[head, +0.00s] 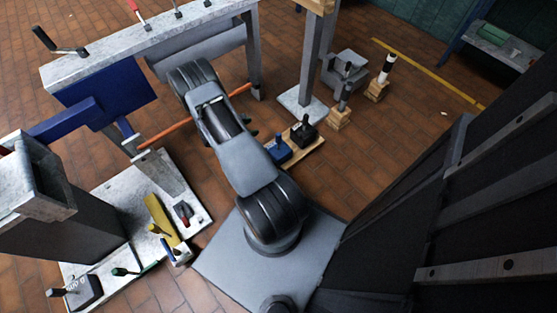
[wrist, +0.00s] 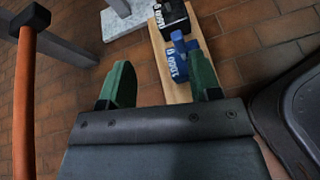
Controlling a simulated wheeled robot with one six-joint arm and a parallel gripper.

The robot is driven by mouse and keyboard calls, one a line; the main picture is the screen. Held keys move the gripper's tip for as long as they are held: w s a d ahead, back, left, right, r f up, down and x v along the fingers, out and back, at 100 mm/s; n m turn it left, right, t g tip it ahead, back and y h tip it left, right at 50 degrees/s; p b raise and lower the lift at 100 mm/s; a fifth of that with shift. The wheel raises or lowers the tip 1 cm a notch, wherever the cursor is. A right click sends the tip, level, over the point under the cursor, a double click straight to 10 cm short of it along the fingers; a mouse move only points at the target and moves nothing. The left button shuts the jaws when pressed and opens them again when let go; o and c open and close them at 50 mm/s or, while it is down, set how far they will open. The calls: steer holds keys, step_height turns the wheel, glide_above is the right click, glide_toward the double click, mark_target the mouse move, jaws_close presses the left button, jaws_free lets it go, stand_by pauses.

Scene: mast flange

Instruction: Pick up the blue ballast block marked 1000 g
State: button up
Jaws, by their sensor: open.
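The blue ballast block (head: 279,151) sits on a wooden board on the floor, beside a black block (head: 304,134). In the wrist view the blue block (wrist: 177,67) shows an upside-down white marking that looks like 1000 g, with the black block (wrist: 171,17) beyond it. My gripper (wrist: 160,84) is open, its green fingers wide apart and nothing between them. The blue block appears ahead of the fingers, nearer the right one, and apart from them. In the head view my own arm hides most of the gripper.
The wooden board (wrist: 176,92) stretches under both blocks. An orange bar (head: 180,124) runs past my arm and stands at the left of the wrist view (wrist: 24,100). A grey post on a pale plate (head: 303,108) stands behind the blocks.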

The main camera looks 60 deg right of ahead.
mark_target(276, 137)
steer(key=s+d+f+n+b, duration=0.1)
steer(key=d+f, duration=0.1)
steer(key=f, duration=0.2)
steer(key=s+d+f+n+b, duration=0.1)
steer(key=s+d+f+b, duration=0.1)
steer(key=f, duration=0.3)
steer(key=s+d+f+h+b, duration=0.1)
steer(key=s+d+f, duration=0.1)
steer(key=f, duration=0.3)
steer(key=shift+d+f+n+t+b, duration=0.1)
steer(key=shift+d+n+t+b, duration=0.25)
steer(key=shift+d, duration=0.55)
steer(key=b+x, duration=0.2)
steer(key=x, duration=0.4)
steer(key=shift+d+b, duration=0.25)
steer(key=shift+b, duration=0.05)
jaws_close()
